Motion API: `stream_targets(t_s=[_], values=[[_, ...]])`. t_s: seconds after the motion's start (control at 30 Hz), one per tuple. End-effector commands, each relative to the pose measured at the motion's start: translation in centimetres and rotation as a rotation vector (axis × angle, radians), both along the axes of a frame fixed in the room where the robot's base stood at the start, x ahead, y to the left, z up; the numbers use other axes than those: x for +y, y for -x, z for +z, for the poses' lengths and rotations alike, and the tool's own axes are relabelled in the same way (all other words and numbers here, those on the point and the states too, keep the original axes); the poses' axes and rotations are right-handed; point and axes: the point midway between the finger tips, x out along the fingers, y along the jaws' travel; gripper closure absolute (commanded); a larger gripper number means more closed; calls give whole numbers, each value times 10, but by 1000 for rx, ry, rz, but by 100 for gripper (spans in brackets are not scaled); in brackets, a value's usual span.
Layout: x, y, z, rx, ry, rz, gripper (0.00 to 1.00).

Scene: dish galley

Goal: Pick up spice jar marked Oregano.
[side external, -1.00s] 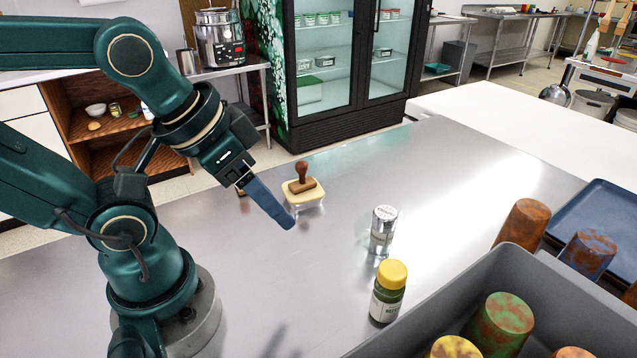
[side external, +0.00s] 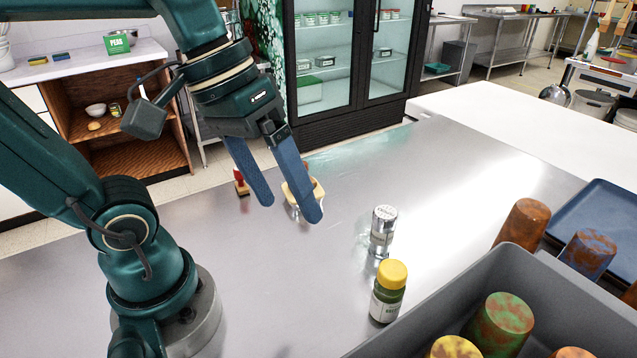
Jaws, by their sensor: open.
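Two jars stand upright on the steel table. The label print is too small to read on either, so I cannot tell which is Oregano. My gripper (side external: 290,212) is open and empty, with two blue fingers pointing down. It is above the table, to the left of both jars and apart from them.
A wooden-handled stamp on a cream base (side external: 316,190) is partly hidden behind my right finger. A red-handled stamp (side external: 241,182) stands left of it. A grey bin (side external: 452,291) with several coloured cups fills the front right. A blue tray (side external: 612,205) lies behind it.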

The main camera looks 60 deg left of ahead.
Motion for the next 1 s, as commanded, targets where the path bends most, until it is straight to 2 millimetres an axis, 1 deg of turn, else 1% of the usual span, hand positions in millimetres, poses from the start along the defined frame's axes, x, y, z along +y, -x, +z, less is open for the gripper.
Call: stream_targets(t_s=[0.03, 0.17, 0.23, 0.33, 0.5, 0.7, 0.73, 0.8, 1.0], values=[[-8, -2, -4, 74, 75, 60, 13], [-33, -11, -5, 277, 296, 250, 13], [-45, -21, -3, 406, 431, 374, 13], [-58, -38, 2, 575, 604, 543, 13], [-65, -69, 10, 801, 832, 774, 13], [-59, -106, 14, 1021, 1052, 1003, 13], [-58, -111, 11, 1046, 1075, 1028, 13], [-60, -107, -15, 1044, 1061, 1020, 13], [-60, -106, -71, 1039, 1058, 1016, 13]])
